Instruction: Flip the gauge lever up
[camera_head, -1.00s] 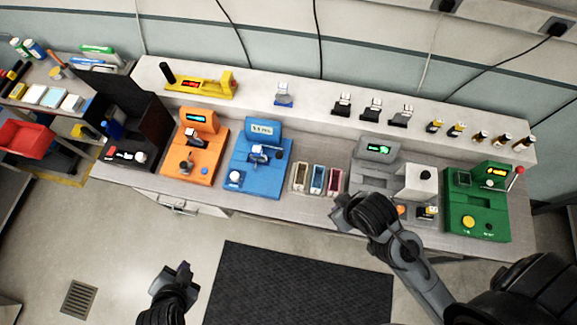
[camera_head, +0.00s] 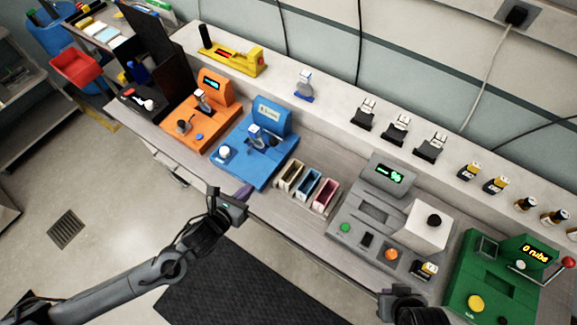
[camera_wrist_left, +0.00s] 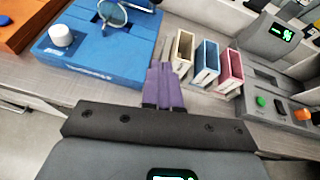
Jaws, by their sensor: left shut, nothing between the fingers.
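I cannot tell for sure which device is the gauge. The blue device (camera_head: 258,150), with a small screen, a white knob (camera_head: 223,152) and a metal-and-blue part on top, stands on the bench; it also shows at the upper left of the left wrist view (camera_wrist_left: 100,55). A green device (camera_head: 490,290) at the right has a red-tipped lever (camera_head: 568,262). My left gripper (camera_head: 243,192) is at the bench's front edge, below the blue device. Its purple fingers (camera_wrist_left: 163,86) are shut and empty. My right gripper (camera_head: 402,303) shows only as a dark part at the bottom edge; its fingers are unclear.
Three small coloured bins (camera_head: 309,186) stand right of the blue device. A grey device (camera_head: 372,215) and an orange device (camera_head: 195,120) flank them. A yellow device (camera_head: 235,58) with a black upright handle and small modules sit on the back shelf. Floor in front is open.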

